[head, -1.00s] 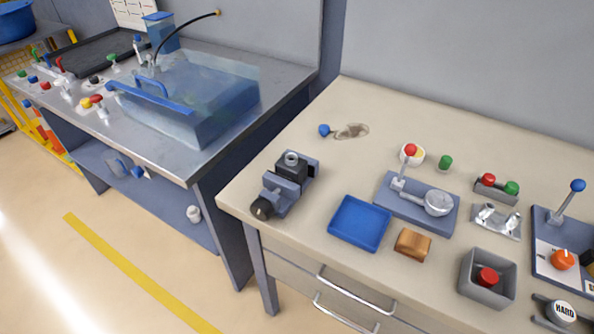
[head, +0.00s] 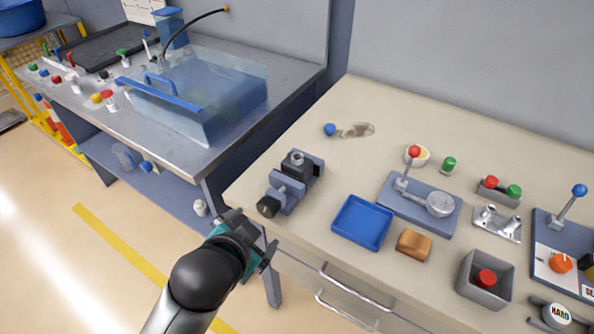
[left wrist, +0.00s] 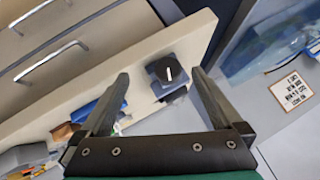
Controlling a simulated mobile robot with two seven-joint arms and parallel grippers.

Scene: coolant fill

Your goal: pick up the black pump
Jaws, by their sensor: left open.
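A black block with a silver ring on top, which looks like the black pump (head: 294,164), sits in a grey-blue vise (head: 287,188) near the table's left front corner. A round black knob (head: 268,206) points out at the vise's front. My left gripper (head: 256,232) is open and empty just off the table's front left edge, nearer than the vise and apart from it. In the left wrist view, the black knob with a white line (left wrist: 168,72) shows beyond and between the spread fingers. It hides most of what is behind it. My right gripper is not in view.
A blue tray (head: 362,223), a brown block (head: 413,243), a lever fixture (head: 420,205) and a grey box with a red button (head: 486,280) stand right of the vise. Drawer handles (head: 345,287) stick out in front. A steel bench (head: 190,150) stands left, across a gap.

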